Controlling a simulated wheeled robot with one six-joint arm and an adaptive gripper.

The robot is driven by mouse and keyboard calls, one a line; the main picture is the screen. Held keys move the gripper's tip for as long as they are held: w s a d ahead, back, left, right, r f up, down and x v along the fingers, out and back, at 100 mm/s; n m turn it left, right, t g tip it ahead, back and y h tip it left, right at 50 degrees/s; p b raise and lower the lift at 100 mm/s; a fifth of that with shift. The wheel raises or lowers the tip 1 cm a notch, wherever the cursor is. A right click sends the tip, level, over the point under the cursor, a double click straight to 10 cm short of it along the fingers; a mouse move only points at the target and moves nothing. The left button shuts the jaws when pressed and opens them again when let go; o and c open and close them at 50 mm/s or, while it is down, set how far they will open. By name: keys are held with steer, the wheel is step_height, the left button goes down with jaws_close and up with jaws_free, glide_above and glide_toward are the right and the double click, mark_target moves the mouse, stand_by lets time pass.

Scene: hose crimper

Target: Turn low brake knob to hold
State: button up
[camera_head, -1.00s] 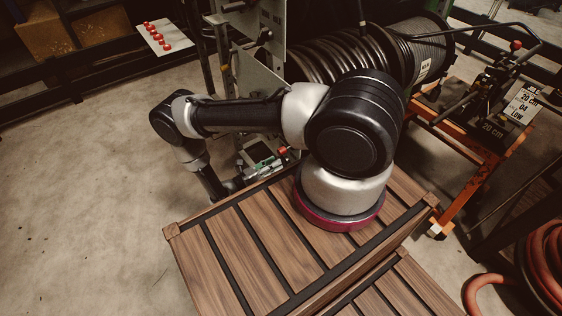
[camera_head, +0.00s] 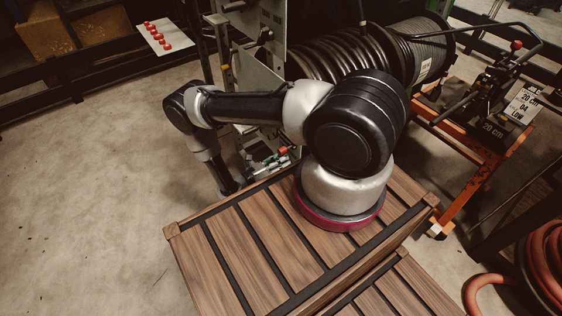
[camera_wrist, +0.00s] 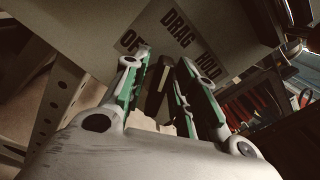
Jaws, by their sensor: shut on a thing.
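In the wrist view, my gripper (camera_wrist: 163,60) has its two green-padded fingers closed about a dark knob (camera_wrist: 156,84), just below a grey panel (camera_wrist: 95,28). The panel carries the dark labels OFF (camera_wrist: 130,42), DRAG (camera_wrist: 178,30) and HOLD (camera_wrist: 207,57). The fingers hide much of the knob, so I cannot tell which label it points to. In the head view, the green finger parts of my gripper (camera_head: 270,160) show small beyond the wooden top, low by the machine. The knob cannot be made out there.
A slatted wooden top (camera_head: 235,255) lies in front. A black hose reel (camera_head: 340,55) stands behind, with an orange frame (camera_head: 470,150) at right. A red hose (camera_head: 545,265) is coiled at the right edge. A white board with red buttons (camera_head: 158,38) is far left. The left floor is clear.

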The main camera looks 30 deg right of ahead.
steer(key=shift+m, duration=0.3)
steer(key=m, duration=0.5)
steer(key=shift+s+m, duration=0.2)
steer(key=shift+m, duration=0.1)
steer(key=m, duration=0.5)
steer(key=shift+s, duration=0.2)
steer(key=shift+m, duration=0.4)
steer(key=o, duration=0.7)
steer(key=a, duration=1.2)
steer(key=shift+s, duration=0.2)
